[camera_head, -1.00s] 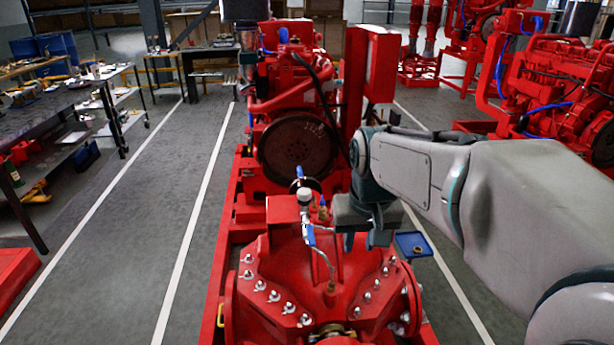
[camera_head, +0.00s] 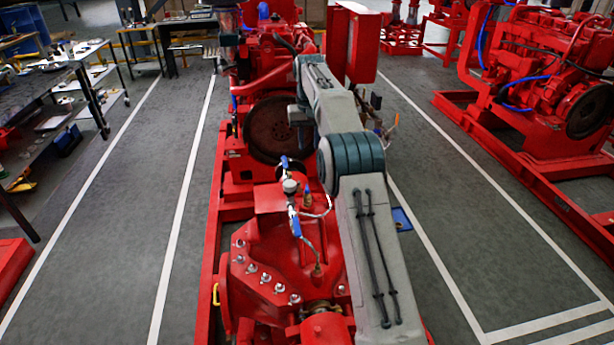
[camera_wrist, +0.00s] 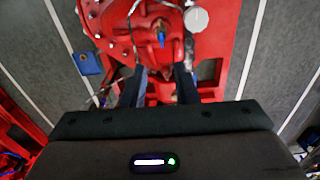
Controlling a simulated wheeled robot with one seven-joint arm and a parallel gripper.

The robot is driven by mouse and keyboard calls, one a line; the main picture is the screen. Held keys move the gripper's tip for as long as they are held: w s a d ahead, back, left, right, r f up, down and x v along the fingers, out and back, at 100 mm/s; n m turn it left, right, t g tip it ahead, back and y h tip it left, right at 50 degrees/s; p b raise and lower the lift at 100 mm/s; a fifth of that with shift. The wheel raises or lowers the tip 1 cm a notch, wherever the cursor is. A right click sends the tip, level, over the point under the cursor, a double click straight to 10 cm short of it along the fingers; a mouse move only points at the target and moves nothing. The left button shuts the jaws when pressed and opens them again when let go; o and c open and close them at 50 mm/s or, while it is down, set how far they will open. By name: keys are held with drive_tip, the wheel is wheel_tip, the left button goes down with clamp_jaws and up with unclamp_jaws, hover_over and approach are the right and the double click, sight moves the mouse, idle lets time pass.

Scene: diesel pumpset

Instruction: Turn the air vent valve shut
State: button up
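On top of the red pump casing (camera_head: 265,255) stands a small brass valve with a blue handle (camera_head: 307,190), likely the air vent valve. It also shows in the wrist view (camera_wrist: 162,38), upper middle. A round gauge (camera_head: 291,186) is beside it, with blue-handled fittings (camera_head: 296,227) on the thin pipework. In the wrist view my gripper (camera_wrist: 161,72) is open, its two dark fingers apart with nothing held. The valve appears beyond the fingertips, roughly in line with the gap, not touched. In the head view my gripper's fingers cannot be made out.
A red upright panel (camera_head: 357,45) and the engine with its dark flywheel (camera_head: 272,128) stand behind the pump. Thin pipes run close around the valve. A blue tray (camera_head: 401,218) lies on the right.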

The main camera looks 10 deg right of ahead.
sight(307, 187)
drive_tip(key=w+f, duration=0.1)
drive_tip(key=f, duration=0.5)
drive_tip(key=w+f, duration=0.1)
drive_tip(key=f, duration=1.1)
drive_tip(key=shift+w+b, duration=0.35)
drive_tip(key=shift+w, duration=0.05)
clamp_jaws()
